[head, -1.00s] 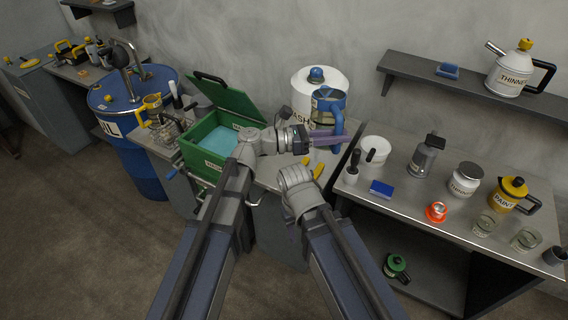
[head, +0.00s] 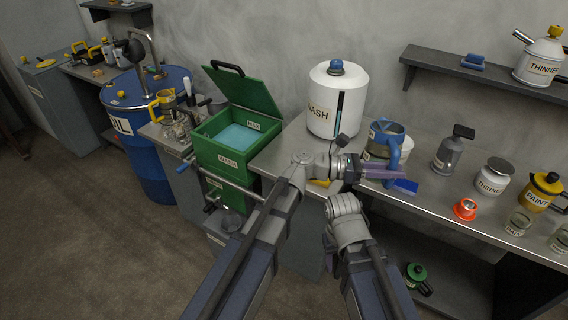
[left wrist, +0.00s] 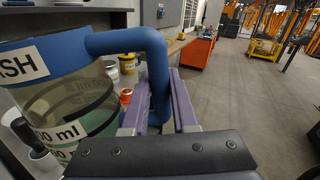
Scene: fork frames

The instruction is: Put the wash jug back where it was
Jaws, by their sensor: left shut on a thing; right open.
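The wash jug (head: 386,130), clear-bodied with a blue rim and handle, is held upright in front of the bench's back area, right of the white WASH canister (head: 325,112). My left gripper (head: 385,173) is shut on its blue handle. In the left wrist view, the purple fingers sit either side of the handle (left wrist: 158,70), and the jug's label ends in "ASH". Whether the jug's bottom touches anything is hidden. My right gripper (head: 343,205) is lower and to the left, empty, facing away; its fingers are mostly hidden.
The open green wash box (head: 222,160) stands left, beside the blue oil drum (head: 150,145). A blue sponge (head: 405,187), grey bottle (head: 449,152), thinner jar (head: 493,178), orange item (head: 465,208) and yellow paint can (head: 544,190) stand right. A shelf (head: 480,72) hangs above.

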